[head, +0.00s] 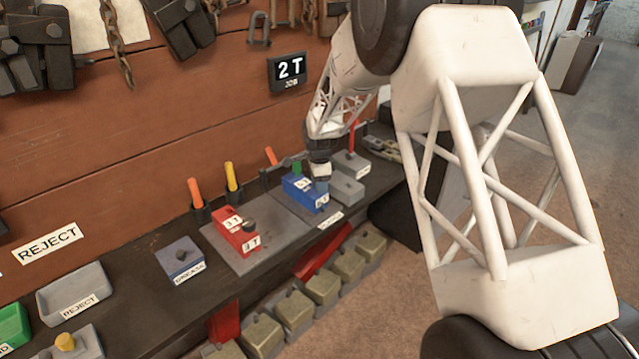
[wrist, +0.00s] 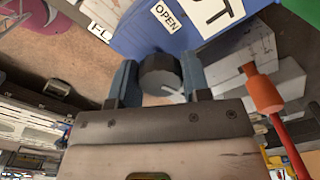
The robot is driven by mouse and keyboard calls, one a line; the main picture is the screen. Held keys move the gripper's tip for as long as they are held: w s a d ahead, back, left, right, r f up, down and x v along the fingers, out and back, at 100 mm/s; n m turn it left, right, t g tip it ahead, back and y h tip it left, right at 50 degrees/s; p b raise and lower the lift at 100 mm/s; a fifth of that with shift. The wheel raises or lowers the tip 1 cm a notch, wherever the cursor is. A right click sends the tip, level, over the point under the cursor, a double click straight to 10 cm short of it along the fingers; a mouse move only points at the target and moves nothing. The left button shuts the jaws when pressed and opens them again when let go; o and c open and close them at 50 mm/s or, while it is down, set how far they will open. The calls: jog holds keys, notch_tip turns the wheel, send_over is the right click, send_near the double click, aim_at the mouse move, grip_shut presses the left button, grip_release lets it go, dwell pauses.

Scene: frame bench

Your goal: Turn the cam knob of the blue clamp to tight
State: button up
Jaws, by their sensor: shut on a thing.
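The blue clamp (head: 298,190) stands on a grey plate on the bench in the head view. In the wrist view the blue clamp (wrist: 140,38) fills the top, with a white OPEN label and a larger label ending in T. Its dark round cam knob (wrist: 160,74) sits between the two blue-grey fingers of my gripper (wrist: 160,82), which is shut on it. In the head view my gripper (head: 320,173) is over the clamp and hides the knob. A pale mark shows beside the knob; I cannot tell which setting it points to.
A red clamp (head: 235,230) stands to the left on its own plate, with a blue-grey block (head: 182,258) beyond it. Grey blocks (head: 347,188) lie close right of the blue clamp. A red tool with an orange end (wrist: 264,94) is near my gripper. A 2T JOB sign (head: 289,72) hangs behind.

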jog(key=shift+s+f+m, duration=0.1)
jog(key=shift+f+m, duration=0.05)
jog(key=shift+m, duration=1.25)
jog(key=o, duration=0.9)
jog(key=shift+r, duration=0.25)
jog(key=shift+r, duration=3.75)
